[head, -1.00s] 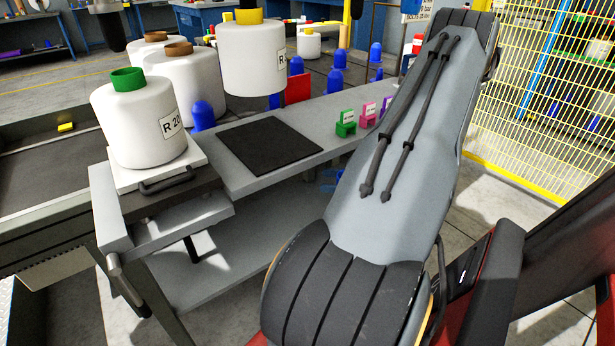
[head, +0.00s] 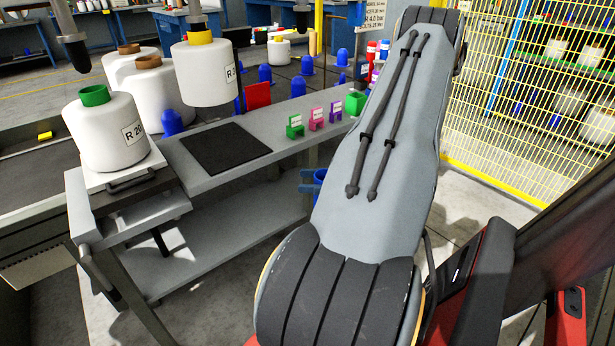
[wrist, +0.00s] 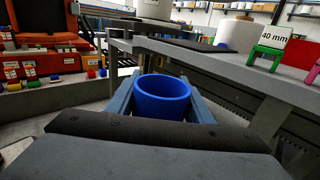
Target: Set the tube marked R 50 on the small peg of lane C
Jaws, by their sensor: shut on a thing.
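A blue open-topped tube (wrist: 163,103) sits between the two blue-grey fingers of my gripper (wrist: 158,92) in the wrist view. The gripper is shut on it, and its round mouth faces up. No R 50 marking is visible on it. In the head view the tube (head: 319,176) shows only partly, beside the bench edge and left of my arm link. Blue dome-topped pegs stand behind the bench, among them a near one (head: 172,123) and a farther one (head: 299,87). I cannot tell which belongs to lane C.
The grey bench (head: 205,180) carries a black mat (head: 225,148) and small coloured label stands, including a green one (head: 295,127); the wrist view reads "40 mm". A white bobbin marked R 20 (head: 105,135) stands at left. Yellow mesh fencing (head: 490,100) is at right.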

